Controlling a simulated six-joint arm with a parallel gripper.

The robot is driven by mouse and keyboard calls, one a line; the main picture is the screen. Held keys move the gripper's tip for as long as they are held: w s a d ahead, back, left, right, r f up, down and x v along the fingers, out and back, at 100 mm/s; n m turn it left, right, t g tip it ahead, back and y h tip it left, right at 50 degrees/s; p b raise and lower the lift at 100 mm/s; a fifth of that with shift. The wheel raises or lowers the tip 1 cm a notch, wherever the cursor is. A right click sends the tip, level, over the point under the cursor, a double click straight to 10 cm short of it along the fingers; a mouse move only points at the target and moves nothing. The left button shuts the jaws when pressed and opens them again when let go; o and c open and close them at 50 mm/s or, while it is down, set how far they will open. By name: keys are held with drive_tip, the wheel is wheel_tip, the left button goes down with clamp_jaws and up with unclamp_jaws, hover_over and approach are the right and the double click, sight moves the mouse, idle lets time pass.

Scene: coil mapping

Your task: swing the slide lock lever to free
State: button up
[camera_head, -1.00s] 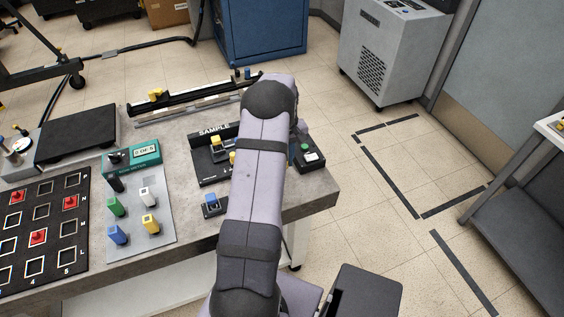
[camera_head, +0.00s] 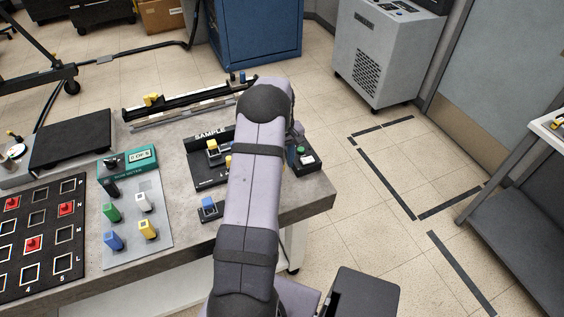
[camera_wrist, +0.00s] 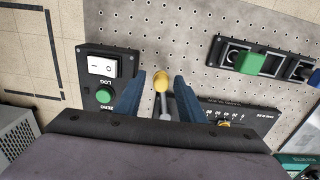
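In the wrist view, a lever with a rounded yellow knob (camera_wrist: 161,82) on a grey stem (camera_wrist: 165,104) stands between the two blue fingers of my gripper (camera_wrist: 159,84). Gaps show on both sides of the knob, so the fingers look open around it and apart from it. The lever's base is partly hidden by my gripper. I cannot read a lock or free marking beside it. In the head view my arm hides the gripper and this lever. A long slide rail (camera_head: 190,103) with a yellow block (camera_head: 152,100) lies at the back of the bench.
A black box with a white switch (camera_wrist: 102,66) and green button (camera_wrist: 104,96) sits close left of the fingers. A black labelled panel (camera_wrist: 243,112) is close right. A green block (camera_wrist: 249,63) stands further right. Perforated surface between them is clear.

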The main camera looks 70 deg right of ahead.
drive_tip(key=shift+r+b, duration=1.15)
drive_tip(key=shift+r, duration=2.5)
drive_tip(key=w+a+r+n, duration=0.1)
drive_tip(key=w+a+n, duration=0.1)
drive_tip(key=w+a, duration=0.75)
drive_tip(key=w+a+r+n, duration=0.2)
drive_tip(key=w+a, duration=0.5)
drive_tip(key=a, duration=0.6)
drive_tip(key=a+n, duration=0.2)
drive_tip(key=a, duration=1.3)
drive_tip(key=s+a+f+n, duration=0.2)
drive_tip(key=s+a, duration=0.6)
drive_tip(key=a, duration=0.3)
drive_tip(key=shift+s+a+n, duration=0.15)
drive_tip(key=shift+a+n, duration=0.25)
